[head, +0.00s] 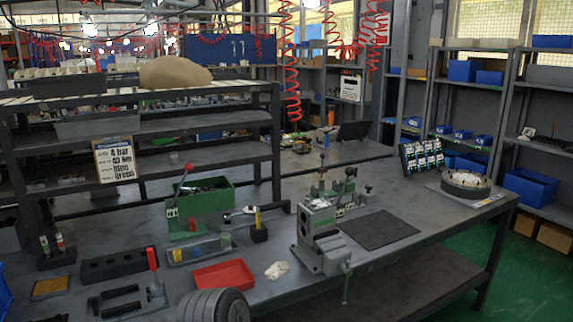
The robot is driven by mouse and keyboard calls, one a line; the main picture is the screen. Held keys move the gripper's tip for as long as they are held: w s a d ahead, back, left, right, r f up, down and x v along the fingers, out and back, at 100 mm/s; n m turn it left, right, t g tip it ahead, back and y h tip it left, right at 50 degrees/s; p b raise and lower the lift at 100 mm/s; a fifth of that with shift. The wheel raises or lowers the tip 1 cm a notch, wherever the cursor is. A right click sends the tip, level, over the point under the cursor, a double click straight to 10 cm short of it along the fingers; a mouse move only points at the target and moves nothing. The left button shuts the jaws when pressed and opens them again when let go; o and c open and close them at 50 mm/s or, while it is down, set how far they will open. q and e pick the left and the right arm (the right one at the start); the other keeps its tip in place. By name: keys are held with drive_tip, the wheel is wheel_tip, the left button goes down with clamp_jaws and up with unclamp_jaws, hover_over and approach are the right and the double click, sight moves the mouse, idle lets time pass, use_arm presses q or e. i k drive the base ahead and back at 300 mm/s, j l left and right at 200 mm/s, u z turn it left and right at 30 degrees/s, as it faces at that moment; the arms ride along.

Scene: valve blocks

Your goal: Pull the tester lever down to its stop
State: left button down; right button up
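A lever with a red ball knob (188,167) rises from the left end of a green box-shaped unit (208,199) on the bench. Its thin rod leans a little to the right and points up. I take this unit to be the tester, but no readable name on it confirms that. Neither of my grippers shows in the head view, and nothing visible touches the red-knobbed lever.
In front of the green unit lie a tray of small cylinders (199,249), a red tray (222,275) and a crumpled white cloth (277,270). A yellow-handled tool in a black holder (259,230) stands right of it. A dark mat (378,230) lies bare beyond the vise.

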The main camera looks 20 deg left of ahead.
sight(189, 167)
drive_tip(key=u, duration=1.45)
drive_tip(key=i+l+z, duration=0.55)
drive_tip(key=i+l, duration=0.05)
